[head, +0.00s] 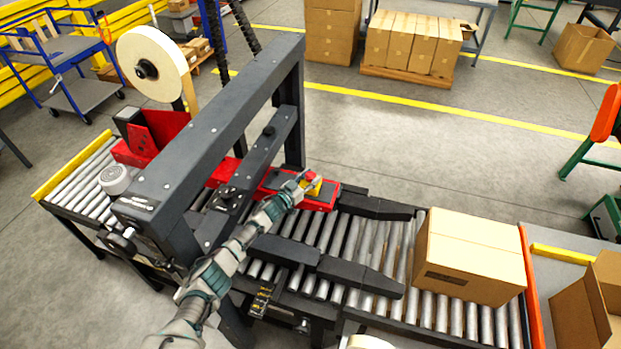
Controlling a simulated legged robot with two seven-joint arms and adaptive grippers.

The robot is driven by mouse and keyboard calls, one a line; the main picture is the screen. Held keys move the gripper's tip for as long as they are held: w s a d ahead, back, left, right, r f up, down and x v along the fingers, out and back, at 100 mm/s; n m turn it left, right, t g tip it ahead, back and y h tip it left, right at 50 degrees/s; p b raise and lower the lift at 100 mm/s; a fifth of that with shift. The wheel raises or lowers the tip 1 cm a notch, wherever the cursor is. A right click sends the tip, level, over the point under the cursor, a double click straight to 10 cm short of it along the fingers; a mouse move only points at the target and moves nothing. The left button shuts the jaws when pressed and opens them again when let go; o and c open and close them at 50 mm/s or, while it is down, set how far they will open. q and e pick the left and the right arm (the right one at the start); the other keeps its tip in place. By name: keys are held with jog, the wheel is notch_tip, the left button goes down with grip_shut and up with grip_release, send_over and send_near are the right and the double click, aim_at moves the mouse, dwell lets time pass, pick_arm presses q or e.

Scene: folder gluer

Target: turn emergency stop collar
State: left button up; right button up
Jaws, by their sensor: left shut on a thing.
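The emergency stop (315,187), a small yellow piece with red on it, sits at the right end of the red and dark top part of the machine, just past the dark frame. My left arm reaches up to it from the lower left. My left gripper (305,181) is shut on its collar. The fingers hide part of the collar, and its turn angle is too small to tell. My right gripper is not in view.
The dark machine frame (215,130) stands close to the left of my arm. A roller conveyor (458,312) runs below, with a closed cardboard box (470,252) at its right. A tape roll (153,66) is at upper left.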

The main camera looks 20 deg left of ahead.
pick_arm(q)
jog(key=shift+f, duration=0.3)
